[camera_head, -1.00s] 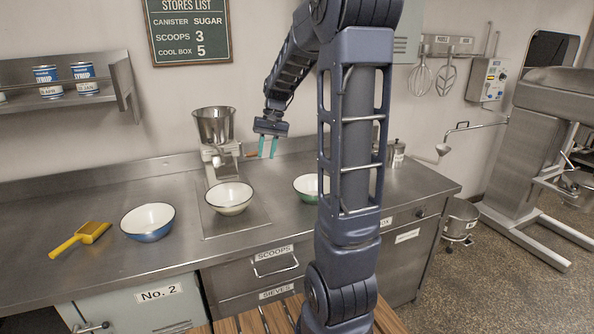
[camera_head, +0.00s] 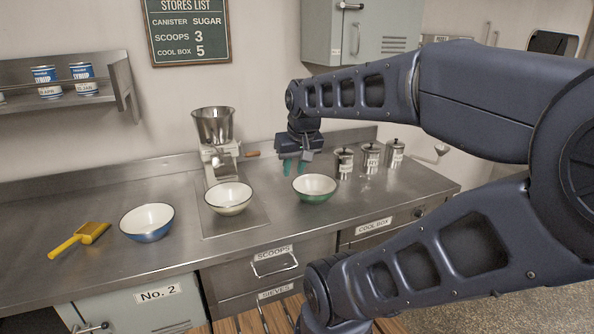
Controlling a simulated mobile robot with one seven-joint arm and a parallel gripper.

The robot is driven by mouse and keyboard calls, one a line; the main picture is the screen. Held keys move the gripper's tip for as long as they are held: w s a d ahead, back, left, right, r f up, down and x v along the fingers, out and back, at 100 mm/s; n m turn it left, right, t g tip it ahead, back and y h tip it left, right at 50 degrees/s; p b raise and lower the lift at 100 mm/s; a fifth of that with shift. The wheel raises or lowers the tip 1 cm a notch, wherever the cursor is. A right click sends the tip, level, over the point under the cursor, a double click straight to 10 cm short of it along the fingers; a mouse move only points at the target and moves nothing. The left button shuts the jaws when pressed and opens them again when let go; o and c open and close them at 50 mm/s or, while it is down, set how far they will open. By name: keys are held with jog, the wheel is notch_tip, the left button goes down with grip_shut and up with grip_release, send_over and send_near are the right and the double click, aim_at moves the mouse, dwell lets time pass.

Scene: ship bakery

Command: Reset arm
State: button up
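My gripper (camera_head: 294,167) hangs pointing down above the back of the steel counter, behind the green bowl (camera_head: 314,188). Its two teal fingers are apart, with nothing seen between them.
On the counter (camera_head: 110,250) stand a hopper machine (camera_head: 213,127), a cream bowl (camera_head: 228,198), a blue bowl (camera_head: 148,222) and a yellow scoop (camera_head: 80,239). Labelled canisters (camera_head: 371,158) stand right of my gripper. A wall cabinet (camera_head: 362,32) hangs above.

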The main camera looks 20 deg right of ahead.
jog(key=shift+s+d+f, duration=0.1)
jog(key=shift+s+f, duration=0.15)
jog(key=shift+s, duration=0.5)
dwell(0.7)
